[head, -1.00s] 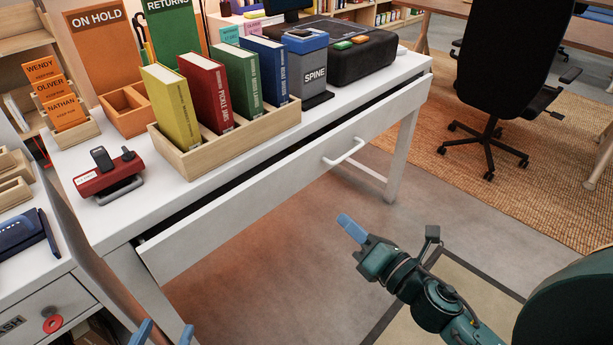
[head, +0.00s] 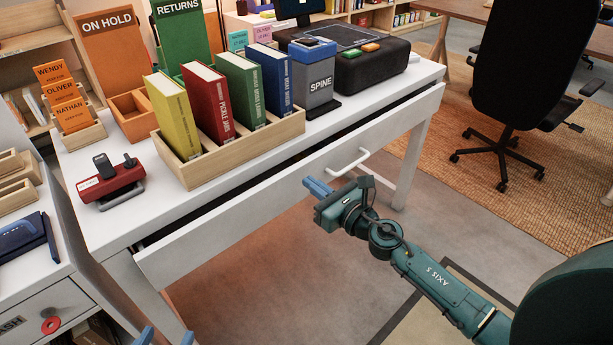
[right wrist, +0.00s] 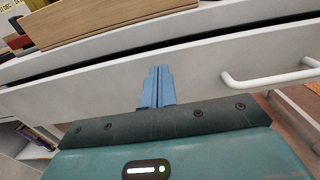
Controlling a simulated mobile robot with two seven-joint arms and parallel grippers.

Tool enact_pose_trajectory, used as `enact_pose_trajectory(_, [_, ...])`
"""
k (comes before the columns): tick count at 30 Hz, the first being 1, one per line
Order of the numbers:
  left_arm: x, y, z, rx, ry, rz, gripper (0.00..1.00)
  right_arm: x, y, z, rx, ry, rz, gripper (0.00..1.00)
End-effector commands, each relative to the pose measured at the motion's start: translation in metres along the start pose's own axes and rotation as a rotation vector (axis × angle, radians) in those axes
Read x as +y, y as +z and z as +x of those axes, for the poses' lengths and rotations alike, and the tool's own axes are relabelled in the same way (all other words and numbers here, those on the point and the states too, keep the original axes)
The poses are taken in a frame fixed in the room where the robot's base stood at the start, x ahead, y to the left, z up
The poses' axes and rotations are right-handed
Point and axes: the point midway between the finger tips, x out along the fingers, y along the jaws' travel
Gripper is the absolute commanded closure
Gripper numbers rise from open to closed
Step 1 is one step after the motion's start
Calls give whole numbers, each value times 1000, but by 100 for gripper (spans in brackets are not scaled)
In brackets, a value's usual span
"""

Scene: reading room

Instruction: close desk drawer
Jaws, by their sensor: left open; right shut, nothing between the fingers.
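The white desk drawer (head: 215,228) is pulled partly out, with a dark gap between its front and the desk top (head: 150,215). Its white bar handle (head: 350,163) is right of my right gripper (head: 318,188). That gripper is shut and empty, its blue fingers close in front of the drawer front; I cannot tell if they touch it. In the right wrist view the fingers (right wrist: 157,88) point at the drawer front (right wrist: 90,97), with the handle (right wrist: 270,78) to their right. My left gripper (head: 160,338) shows only as blue fingertips at the bottom edge, open.
On the desk stand a wooden rack (head: 225,152) of books, a red stapler-like device (head: 110,185), a SPINE box (head: 313,75) and a black machine (head: 350,60). A black chair (head: 515,70) stands at right. Floor in front of the drawer is clear.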

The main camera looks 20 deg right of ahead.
Motion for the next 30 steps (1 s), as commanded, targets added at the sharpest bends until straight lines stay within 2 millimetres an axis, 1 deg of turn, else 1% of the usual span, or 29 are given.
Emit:
enact_pose_trajectory(1, [0, -1, -1, 1, -1, -2, 51, 0, 1, 8, -2, 0, 1, 100])
enact_pose_trajectory(6, [0, -1, -1, 3, -1, -4, 51, 1, 0, 23, 0, 1, 2, 100])
enact_pose_trajectory(10, [0, -1, -1, 3, -1, -5, 51, 1, 0, 26, 0, 1, 2, 100])
enact_pose_trajectory(18, [0, -1, 0, 3, -2, -4, 51, 1, 0, 26, 0, 1, 2, 100])
enact_pose_trajectory(20, [0, 0, 0, 3, -2, -4, 51, 0, 0, 30, -1, 1, 2, 100])
enact_pose_trajectory(27, [1, 6, 2, -7, 1, 7, 51, 0, -1, 64, -2, 0, 3, 100])
enact_pose_trajectory(30, [1, 6, 3, -11, 3, 10, 51, 0, 0, 72, -1, 0, 2, 100])
